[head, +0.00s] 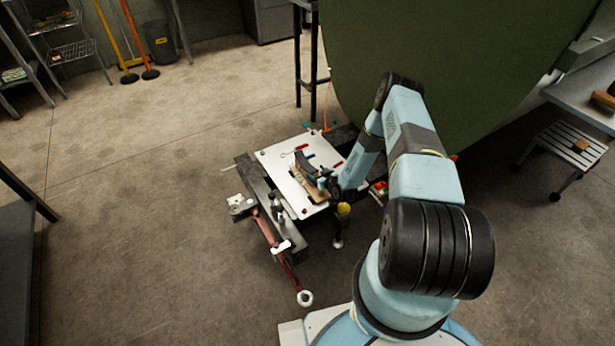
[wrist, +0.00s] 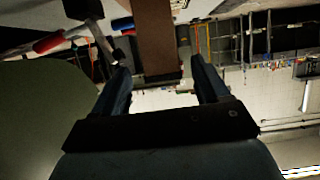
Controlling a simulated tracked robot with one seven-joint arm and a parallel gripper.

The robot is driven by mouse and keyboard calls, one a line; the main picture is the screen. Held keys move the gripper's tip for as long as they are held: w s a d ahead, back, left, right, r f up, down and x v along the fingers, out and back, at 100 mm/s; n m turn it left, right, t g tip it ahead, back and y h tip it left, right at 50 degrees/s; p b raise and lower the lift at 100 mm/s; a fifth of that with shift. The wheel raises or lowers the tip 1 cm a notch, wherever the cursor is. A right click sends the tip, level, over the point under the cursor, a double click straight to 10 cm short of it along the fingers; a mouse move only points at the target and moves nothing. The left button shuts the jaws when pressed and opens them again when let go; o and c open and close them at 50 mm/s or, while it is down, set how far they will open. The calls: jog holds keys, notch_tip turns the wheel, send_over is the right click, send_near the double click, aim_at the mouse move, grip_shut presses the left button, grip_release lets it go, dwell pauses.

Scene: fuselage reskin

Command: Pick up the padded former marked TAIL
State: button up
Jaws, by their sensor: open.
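A former-like piece (wrist: 153,38) with a brown face and a dark end reaches down from the top of the wrist view, between my finger lines. No TAIL marking is readable on it. My gripper (wrist: 161,76) is open, with one finger on each side of the piece's end. Gaps show on both sides, and I see no grip on it. In the head view my gripper (head: 324,183) is low over a white board, beside a dark curved piece (head: 306,163) and a tan piece (head: 309,188). My wrist partly hides them, and I cannot tell which is the TAIL former.
The white board (head: 272,158) rests on a dark stand and carries small red and blue items. The large green fuselage panel (head: 430,50) stands close behind my arm. Floor at left is clear.

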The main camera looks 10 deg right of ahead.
aim_at(311, 169)
jog(key=shift+x, duration=3)
jog(key=shift+a+r, duration=0.1)
jog(key=shift+a, duration=0.05)
jog(key=shift+c, duration=0.2)
grip_shut()
